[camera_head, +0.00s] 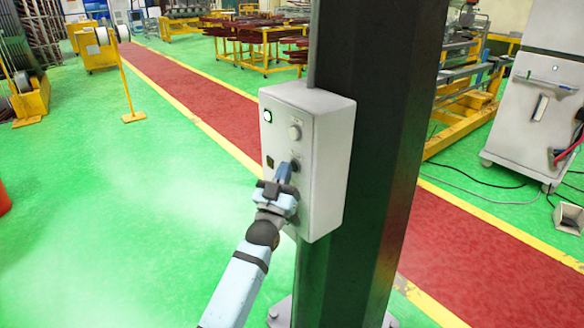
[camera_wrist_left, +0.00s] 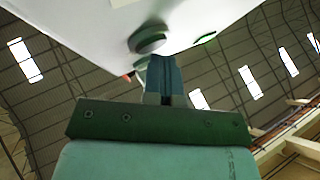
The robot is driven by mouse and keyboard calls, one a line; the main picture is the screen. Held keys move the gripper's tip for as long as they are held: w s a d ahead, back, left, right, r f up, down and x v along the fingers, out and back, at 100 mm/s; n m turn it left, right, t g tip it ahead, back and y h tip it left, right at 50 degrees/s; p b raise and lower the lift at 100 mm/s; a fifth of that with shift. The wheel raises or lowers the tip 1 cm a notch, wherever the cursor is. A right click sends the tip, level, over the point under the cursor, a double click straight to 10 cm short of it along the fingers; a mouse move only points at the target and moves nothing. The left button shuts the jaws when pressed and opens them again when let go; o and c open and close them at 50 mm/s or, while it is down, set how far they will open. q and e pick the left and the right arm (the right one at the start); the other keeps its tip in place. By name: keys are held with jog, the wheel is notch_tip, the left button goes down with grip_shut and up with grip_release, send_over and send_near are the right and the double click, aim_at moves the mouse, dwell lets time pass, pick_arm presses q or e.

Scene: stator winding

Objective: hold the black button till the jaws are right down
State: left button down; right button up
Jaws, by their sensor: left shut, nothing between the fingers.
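The control box (camera_head: 322,150), pale grey, is fixed to a dark column. The black button (camera_head: 295,164) is on its front face, below a grey knob (camera_head: 295,132). My left gripper (camera_head: 284,172) is shut and empty, its fingertips at the box face just left of and below the button, partly covering that area. In the left wrist view the fingers (camera_wrist_left: 163,80) point up towards the box, beside a dark round part (camera_wrist_left: 148,40) that looks like the button. Whether they touch or press it I cannot tell. The machine's jaws cannot be made out. My right gripper is not in view.
A green lamp (camera_head: 267,115) is lit at the box's upper left. The dark column (camera_head: 375,130) stands behind the box. The green floor (camera_head: 130,210) to the left is open. A grey cabinet (camera_head: 535,115) and yellow frames stand at the right.

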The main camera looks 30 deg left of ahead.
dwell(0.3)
pick_arm(q)
jog(key=shift+s+a+p, duration=0.3)
jog(key=shift+s, duration=0.4)
jog(key=s, duration=0.1)
jog(key=s+a+p, duration=0.1)
jog(key=s, duration=0.1)
jog(key=s+a, duration=0.1)
jog(key=shift+s+r+p, duration=0.25)
jog(key=shift+s+p, duration=0.05)
jog(key=shift+p, duration=0.1)
jog(key=shift+f, duration=0.1)
dwell(0.8)
